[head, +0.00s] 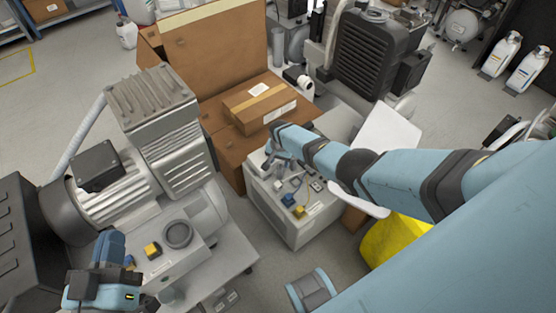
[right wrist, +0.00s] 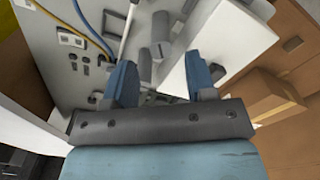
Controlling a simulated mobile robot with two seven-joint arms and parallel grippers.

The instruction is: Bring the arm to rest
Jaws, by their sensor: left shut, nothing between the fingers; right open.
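My right arm reaches in from the right in the head view. Its gripper (head: 277,153) is over the top of a light grey cabinet (head: 295,232) with switches and small fittings. In the right wrist view the two blue fingers of this gripper (right wrist: 160,82) stand apart, with the cabinet's panel (right wrist: 60,60) and a grey cylindrical fitting (right wrist: 161,28) beyond them. Whether a finger touches the cabinet I cannot tell. My left gripper (head: 106,255) is low at the left of the head view, shut and empty, in front of the grey compressor machine (head: 170,150).
Cardboard boxes (head: 225,65) stand behind the cabinet, with a smaller taped box (head: 257,102) on them. A dark finned unit (head: 372,55) stands further back. A yellow object (head: 395,240) lies under my right arm. Open floor (head: 60,100) shows at the far left.

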